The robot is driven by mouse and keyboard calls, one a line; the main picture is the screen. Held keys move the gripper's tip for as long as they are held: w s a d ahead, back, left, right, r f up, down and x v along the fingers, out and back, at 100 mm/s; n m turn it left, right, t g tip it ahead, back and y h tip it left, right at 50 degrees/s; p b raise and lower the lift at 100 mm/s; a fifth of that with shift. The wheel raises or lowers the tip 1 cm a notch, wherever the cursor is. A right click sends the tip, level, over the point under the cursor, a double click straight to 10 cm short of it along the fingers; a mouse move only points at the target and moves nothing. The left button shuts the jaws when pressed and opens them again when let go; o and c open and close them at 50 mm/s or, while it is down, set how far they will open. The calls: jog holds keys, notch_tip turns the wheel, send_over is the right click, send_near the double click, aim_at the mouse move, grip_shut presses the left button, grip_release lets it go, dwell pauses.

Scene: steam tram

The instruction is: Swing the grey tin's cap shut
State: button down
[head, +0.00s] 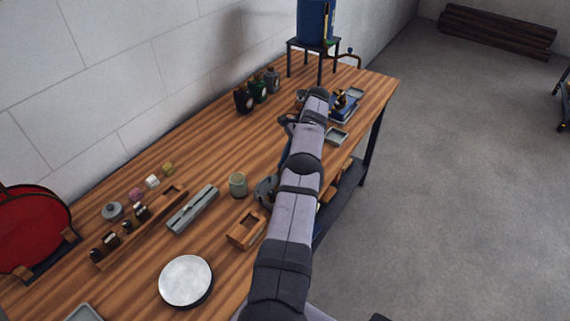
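Three small tins stand in a row near the wall, toward the far end of the workbench. The grey tin (272,80) is the rightmost. The green tin (258,89) and the black tin (243,100) stand to its left. The grey tin is upright, but its cap is too small to tell whether it stands open. My arm reaches over the bench to the right of the tins, clear of the grey one.
A blue drum (315,22) on a black stand (313,43) is behind the tins. A greenish jar (238,185), a wooden box (246,230), a grey slotted block (192,209) and a round white disc (186,281) lie nearer. The bench is bare between the tins and jar.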

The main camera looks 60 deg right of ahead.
jog(key=c, duration=1.7)
grip_release()
